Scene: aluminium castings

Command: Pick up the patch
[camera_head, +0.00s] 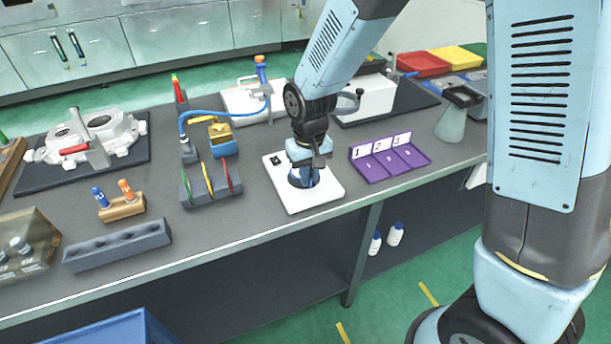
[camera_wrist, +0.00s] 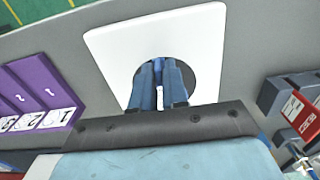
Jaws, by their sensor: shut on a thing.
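My gripper (camera_head: 304,176) points down over a white square plate (camera_head: 327,194) with a dark round area in its middle, near the front of the bench. In the wrist view, the fingers (camera_wrist: 159,66) of my gripper are close together over that dark round area of the plate (camera_wrist: 112,48). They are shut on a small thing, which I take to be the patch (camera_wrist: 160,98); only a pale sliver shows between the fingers. Its full shape is hidden. I cannot tell whether it touches the plate.
A purple numbered tray (camera_head: 408,166) lies right of the plate. A grey rack with coloured discs (camera_head: 198,194) stands to its left. Behind are a blue-hosed stand (camera_head: 188,150) and a white block (camera_head: 240,100). A long grey holder (camera_head: 117,246) lies at front left.

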